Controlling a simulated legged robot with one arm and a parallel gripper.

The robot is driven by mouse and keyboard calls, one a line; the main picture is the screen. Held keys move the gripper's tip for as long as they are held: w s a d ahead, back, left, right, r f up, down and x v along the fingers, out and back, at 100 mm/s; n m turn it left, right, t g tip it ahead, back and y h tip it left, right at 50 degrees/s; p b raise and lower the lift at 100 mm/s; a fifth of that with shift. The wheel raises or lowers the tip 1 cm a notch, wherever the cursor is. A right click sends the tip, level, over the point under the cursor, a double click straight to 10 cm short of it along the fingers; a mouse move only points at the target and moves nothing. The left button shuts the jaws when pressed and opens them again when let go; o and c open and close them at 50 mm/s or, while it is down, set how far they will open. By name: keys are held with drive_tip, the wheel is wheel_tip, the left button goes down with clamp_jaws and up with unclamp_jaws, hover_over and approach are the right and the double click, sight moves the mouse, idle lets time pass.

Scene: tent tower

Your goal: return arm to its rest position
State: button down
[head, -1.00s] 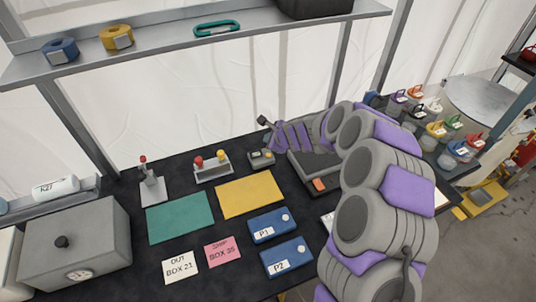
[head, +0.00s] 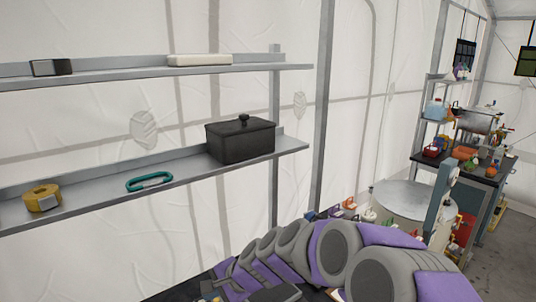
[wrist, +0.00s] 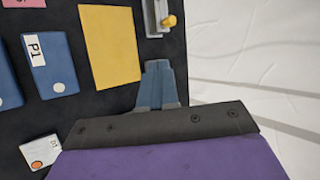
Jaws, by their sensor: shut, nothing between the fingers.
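My gripper shows in the wrist view (wrist: 158,84) with its blue-grey fingers together and nothing between them. It is above the black table top (wrist: 120,70), close to the yellow mat (wrist: 110,45). In the head view my grey and purple arm crosses the bottom of the picture, stretched to the left over the table. The fingertips are not clear in that view.
The blue P1 box (wrist: 47,62) and a white card (wrist: 42,150) lie on the table. Shelves hold a black lidded box (head: 240,140), a green carabiner (head: 149,182) and a yellow tape roll (head: 43,198).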

drive_tip(key=s+d+n+g+h, duration=0.2)
drive_tip(key=s+d+n+h, duration=0.2)
drive_tip(key=s+d, duration=1)
drive_tip(key=s+d+r+n+g+h, duration=0.1)
drive_tip(key=s+d+n+h, duration=0.3)
drive_tip(key=s+d, duration=1)
drive_tip(key=s+g, duration=0.1)
drive_tip(key=s, duration=0.4)
drive_tip(key=shift+s+r, duration=0.15)
drive_tip(key=shift+r, duration=0.15)
